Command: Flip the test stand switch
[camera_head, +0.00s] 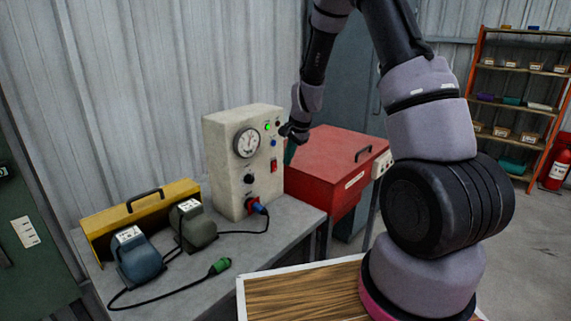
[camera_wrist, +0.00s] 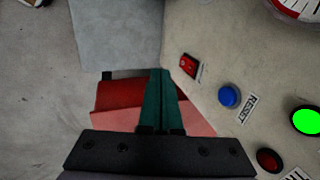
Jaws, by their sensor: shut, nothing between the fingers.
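The test stand (camera_head: 226,165) is a cream box on a grey bench, with a dial, lights and controls on its front panel. Its red switch (camera_head: 273,165) sits low on the panel's right side; it also shows in the wrist view (camera_wrist: 188,66), right of my fingertips. I cannot tell the switch's position. My gripper (camera_head: 289,158) is beside the panel's right edge, its teal fingers pointing down. In the wrist view my gripper (camera_wrist: 160,72) is shut and empty, apart from the switch. A blue button (camera_wrist: 229,97), a lit green lamp (camera_wrist: 307,120) and a dark red button (camera_wrist: 269,159) lie further right.
A red chest (camera_head: 330,155) with a black handle stands close behind my gripper. A blue plug (camera_head: 259,208) with a cable sits below the panel's knob. Two adapter-like units (camera_head: 138,258) and a yellow case (camera_head: 140,212) occupy the bench's left. A wood-topped surface (camera_head: 300,294) is in front.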

